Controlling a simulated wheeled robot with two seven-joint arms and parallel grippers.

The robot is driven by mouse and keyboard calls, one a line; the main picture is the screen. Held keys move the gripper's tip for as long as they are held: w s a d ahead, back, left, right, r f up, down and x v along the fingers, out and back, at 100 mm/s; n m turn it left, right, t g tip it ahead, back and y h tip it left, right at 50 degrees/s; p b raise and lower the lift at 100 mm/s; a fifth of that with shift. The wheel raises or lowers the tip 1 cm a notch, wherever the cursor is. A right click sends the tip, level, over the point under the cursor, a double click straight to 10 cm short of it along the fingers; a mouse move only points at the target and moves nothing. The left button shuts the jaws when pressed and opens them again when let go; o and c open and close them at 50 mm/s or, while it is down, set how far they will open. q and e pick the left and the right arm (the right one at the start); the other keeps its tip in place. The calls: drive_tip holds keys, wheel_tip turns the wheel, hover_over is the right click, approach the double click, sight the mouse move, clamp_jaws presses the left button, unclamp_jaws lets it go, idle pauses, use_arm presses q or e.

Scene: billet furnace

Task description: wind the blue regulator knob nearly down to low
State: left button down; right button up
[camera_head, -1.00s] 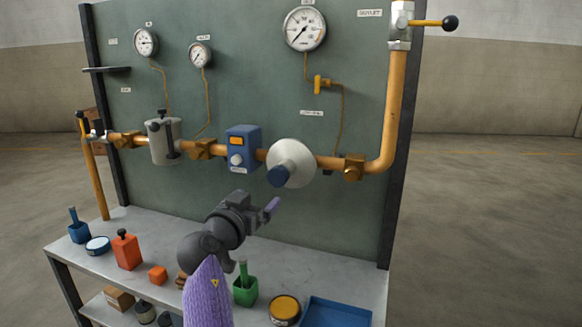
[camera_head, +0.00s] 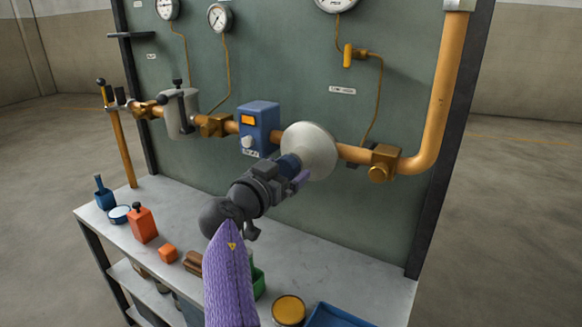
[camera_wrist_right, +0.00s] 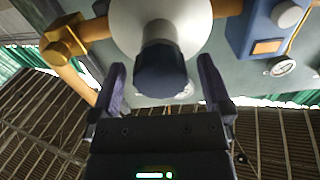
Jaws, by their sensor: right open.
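The blue regulator knob (camera_head: 288,164) sticks out from the front of the pale round regulator body (camera_head: 313,148) on the orange pipe. In the right wrist view the dark blue knob (camera_wrist_right: 161,70) stands between and just beyond the two fingers, with the white regulator body (camera_wrist_right: 190,22) behind it. My right gripper (camera_head: 294,179) is at the knob in the head view and partly covers it. In the right wrist view my right gripper (camera_wrist_right: 162,85) is open, with a gap on each side of the knob. My left gripper is not in view.
A blue box (camera_head: 259,128) with an orange window sits on the pipe left of the regulator. A brass fitting (camera_head: 383,163) is on its right. The bench (camera_head: 340,268) below holds an orange bottle (camera_head: 142,225), a yellow-lidded tin (camera_head: 288,310) and a blue tray (camera_head: 338,317).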

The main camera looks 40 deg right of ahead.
drive_tip(key=shift+a, duration=0.1)
drive_tip(key=shift+c, duration=0.4)
drive_tip(key=c, duration=1.1)
drive_tip(key=shift+c, duration=0.2)
